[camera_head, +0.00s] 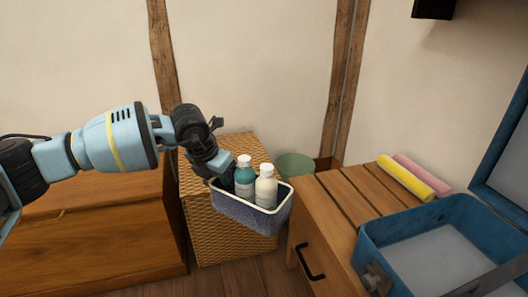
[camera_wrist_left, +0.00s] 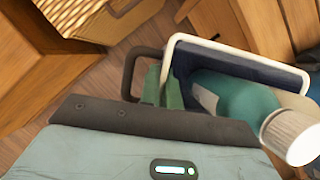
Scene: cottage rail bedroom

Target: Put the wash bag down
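The wash bag (camera_head: 250,214) is an open blue-grey tub with a white rim, holding a teal bottle (camera_head: 244,178) and a white bottle (camera_head: 266,187). It hangs slightly tilted in front of the wicker hamper. My left gripper (camera_head: 219,182) is at the bag's left end and appears shut on it; the fingertips are partly hidden. In the left wrist view the bag's rim (camera_wrist_left: 240,48) lies right beside the fingers, with the teal bottle (camera_wrist_left: 240,97) and a white cap inside. My right gripper is not in view.
The wicker hamper (camera_head: 205,215) stands behind the bag, beside a wooden chest (camera_head: 110,245) on the left. A green bin (camera_head: 296,165) is behind. At right, a slatted wooden cabinet (camera_head: 325,199) bears an open blue suitcase (camera_head: 420,210) and yellow (camera_head: 405,178) and pink rolls.

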